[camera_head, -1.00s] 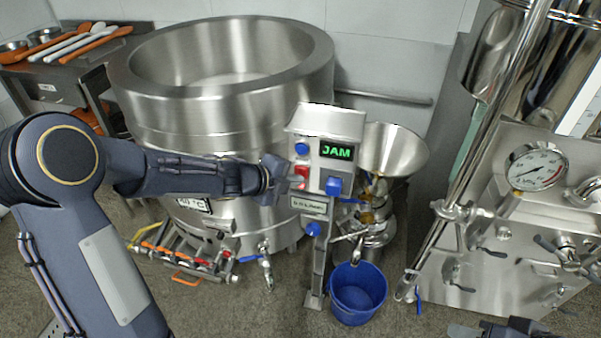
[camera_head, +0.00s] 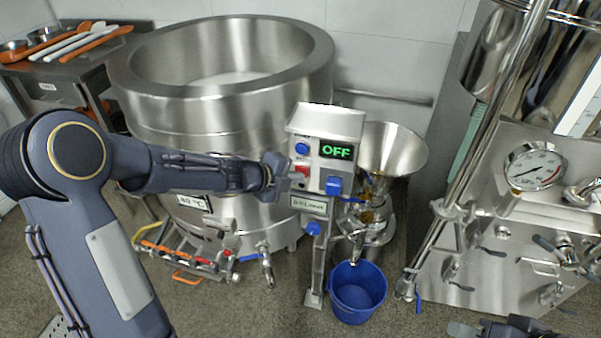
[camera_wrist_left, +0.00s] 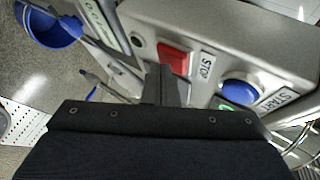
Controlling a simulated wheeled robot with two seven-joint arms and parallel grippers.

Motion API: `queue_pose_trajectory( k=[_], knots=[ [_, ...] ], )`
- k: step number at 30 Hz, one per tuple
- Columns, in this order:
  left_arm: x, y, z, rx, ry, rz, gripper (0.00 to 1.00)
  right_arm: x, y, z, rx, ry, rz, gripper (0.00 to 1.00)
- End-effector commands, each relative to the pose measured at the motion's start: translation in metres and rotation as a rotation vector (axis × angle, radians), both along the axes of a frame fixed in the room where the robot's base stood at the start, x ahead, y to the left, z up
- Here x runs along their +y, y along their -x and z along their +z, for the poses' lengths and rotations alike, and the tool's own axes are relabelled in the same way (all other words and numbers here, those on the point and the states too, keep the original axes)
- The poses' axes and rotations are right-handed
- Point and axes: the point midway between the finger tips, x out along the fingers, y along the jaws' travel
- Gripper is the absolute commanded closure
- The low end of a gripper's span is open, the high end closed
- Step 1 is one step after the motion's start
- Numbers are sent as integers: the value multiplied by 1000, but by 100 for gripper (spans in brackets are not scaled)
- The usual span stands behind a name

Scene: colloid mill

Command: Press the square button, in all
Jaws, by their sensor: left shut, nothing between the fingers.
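The control box (camera_head: 325,150) stands on a post in the middle of the head view, its green display (camera_head: 336,152) reading OFF. The square red button (camera_head: 301,172) is on its left face, below a round blue button (camera_head: 302,148). In the left wrist view the square button (camera_wrist_left: 173,57) is labelled STOP and the round blue button (camera_wrist_left: 239,93) START. My left gripper (camera_head: 283,172) is shut and empty, its tips at or just in front of the square button; contact cannot be told. My right gripper (camera_head: 468,329) barely shows at the bottom edge.
A large steel vessel (camera_head: 215,120) stands behind my left arm. A steel funnel (camera_head: 395,150) is right of the box, and a blue bucket (camera_head: 357,290) is on the floor below. A steel panel with a gauge (camera_head: 534,168) stands at the right.

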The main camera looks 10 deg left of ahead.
Motion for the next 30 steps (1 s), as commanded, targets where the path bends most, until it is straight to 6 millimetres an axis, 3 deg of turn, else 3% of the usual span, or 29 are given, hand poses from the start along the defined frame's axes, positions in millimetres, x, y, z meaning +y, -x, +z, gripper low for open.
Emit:
queue_pose_trajectory(
  k=[11, 21, 30],
  knots=[
    [0, 0, 0, -1, 0, 1, 100, 0, 0, 0, 0, 0, 0, 64],
    [1, 15, 0, -1, 0, 2, 100, 0, 0, -6, 0, 0, 0, 64],
    [1, 17, 0, -1, 0, 1, 100, 0, 0, -6, 0, 0, 0, 64]
  ],
)
